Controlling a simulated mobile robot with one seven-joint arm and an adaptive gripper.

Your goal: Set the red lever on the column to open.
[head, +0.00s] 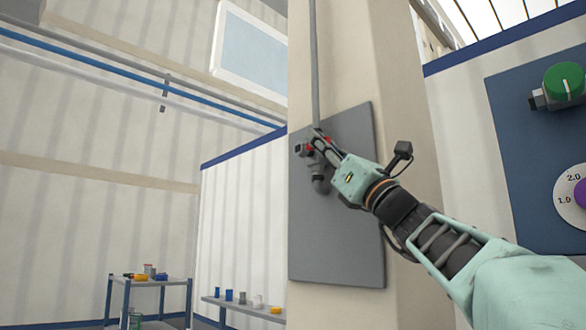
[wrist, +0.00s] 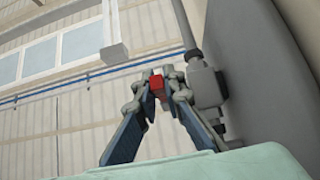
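The red lever (head: 328,141) is on a grey valve (head: 320,182) mounted on a grey plate (head: 340,245) on the beige column (head: 350,50). A second small red patch shows at the valve's left side in the head view. My gripper (head: 318,144) is at the lever, its fingers reaching in from the lower right and partly hiding it. In the wrist view, the fingertips of my gripper (wrist: 157,82) come together with the red lever (wrist: 157,83) between them, seemingly touching both sides. The valve body (wrist: 204,84) is just right of the fingers.
A grey pipe (head: 314,60) runs up the column from the valve. A blue panel (head: 530,150) with a green knob (head: 564,82) and a dial (head: 572,196) is at the right. A cart (head: 150,283) and a low bench (head: 240,304) with small items stand at lower left.

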